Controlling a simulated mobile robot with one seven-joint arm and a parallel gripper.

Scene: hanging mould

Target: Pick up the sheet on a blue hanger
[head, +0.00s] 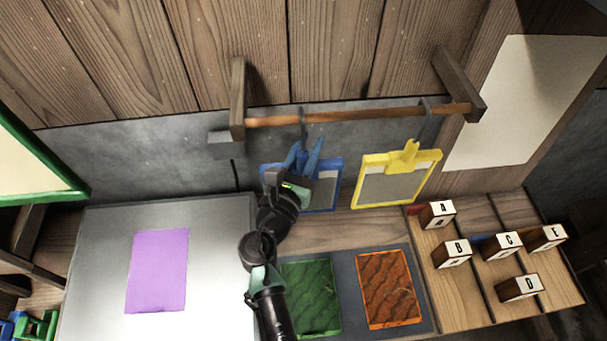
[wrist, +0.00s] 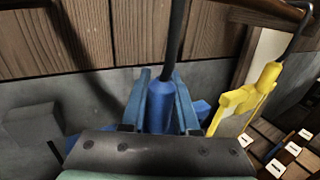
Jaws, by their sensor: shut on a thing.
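The blue hanger (head: 339,168) hangs by its grey hook from the wooden rod (head: 350,115), on the left part of the rod. Its frame holds a grey sheet (head: 327,190), partly hidden behind my arm. My gripper (head: 304,160) is shut on the hanger's blue upper grip, just below the hook. In the wrist view the two blue fingers of my gripper (wrist: 160,108) stand on either side of the blue hanger's round grip (wrist: 159,112). The hook rises from it out of the top of the picture.
A yellow hanger (head: 367,185) with a grey sheet hangs to the right on the same rod. Below are a green panel (head: 311,295), an orange panel (head: 389,288) and several lettered blocks (head: 452,254). A purple sheet (head: 157,270) lies on a pale board at left.

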